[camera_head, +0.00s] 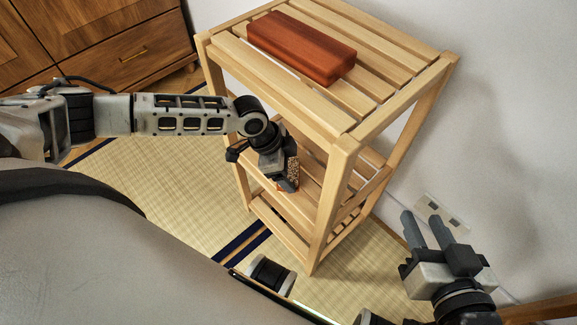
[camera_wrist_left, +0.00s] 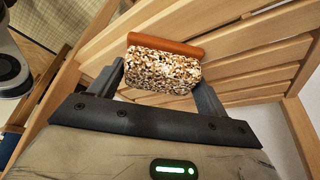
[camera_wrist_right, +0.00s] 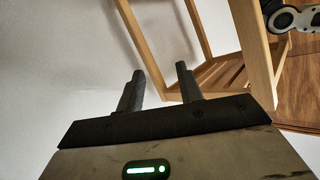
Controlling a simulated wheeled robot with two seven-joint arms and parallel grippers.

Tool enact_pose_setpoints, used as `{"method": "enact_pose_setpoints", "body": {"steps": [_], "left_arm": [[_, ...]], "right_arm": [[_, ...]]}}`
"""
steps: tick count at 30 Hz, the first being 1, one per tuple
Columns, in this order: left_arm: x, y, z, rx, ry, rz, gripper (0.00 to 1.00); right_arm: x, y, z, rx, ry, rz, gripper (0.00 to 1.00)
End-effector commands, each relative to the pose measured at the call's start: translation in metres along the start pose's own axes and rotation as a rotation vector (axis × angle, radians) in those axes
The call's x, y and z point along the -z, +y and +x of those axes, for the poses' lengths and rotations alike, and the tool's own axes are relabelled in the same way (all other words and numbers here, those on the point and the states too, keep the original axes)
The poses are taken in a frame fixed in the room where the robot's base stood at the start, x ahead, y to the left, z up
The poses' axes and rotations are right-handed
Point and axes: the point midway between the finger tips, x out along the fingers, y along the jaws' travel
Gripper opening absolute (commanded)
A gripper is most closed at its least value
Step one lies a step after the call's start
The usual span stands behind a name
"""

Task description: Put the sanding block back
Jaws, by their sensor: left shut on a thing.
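The sanding block (camera_wrist_left: 162,72), with a speckled brown and white surface, is between the fingers of my left gripper (camera_wrist_left: 160,85). In the head view the block (camera_head: 293,172) shows at the end of my left gripper (camera_head: 284,178), inside the wooden shelf rack (camera_head: 340,160) below its top. An orange-brown strip (camera_wrist_left: 165,47) lies along the block's far edge in the left wrist view; I cannot tell whether it is part of the block. My right gripper (camera_head: 427,230) is open and empty, right of the rack; its two fingers show apart in the right wrist view (camera_wrist_right: 160,88).
A red-brown box-like block (camera_head: 302,47) lies on the rack's slatted top. A front post (camera_head: 335,200) of the rack stands right of my left gripper. A wooden drawer cabinet (camera_head: 100,40) is at the back left. The white wall (camera_head: 500,120) closes off the right.

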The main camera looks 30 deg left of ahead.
Motion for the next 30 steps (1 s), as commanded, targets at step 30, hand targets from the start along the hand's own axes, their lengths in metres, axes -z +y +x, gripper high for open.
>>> {"method": "enact_pose_setpoints", "body": {"steps": [30], "left_arm": [[-0.078,0.002,-0.063,0.000,-0.005,-0.004,0.85]], "right_arm": [[-0.017,0.013,0.003,-0.046,-0.138,0.013,0.36]]}}
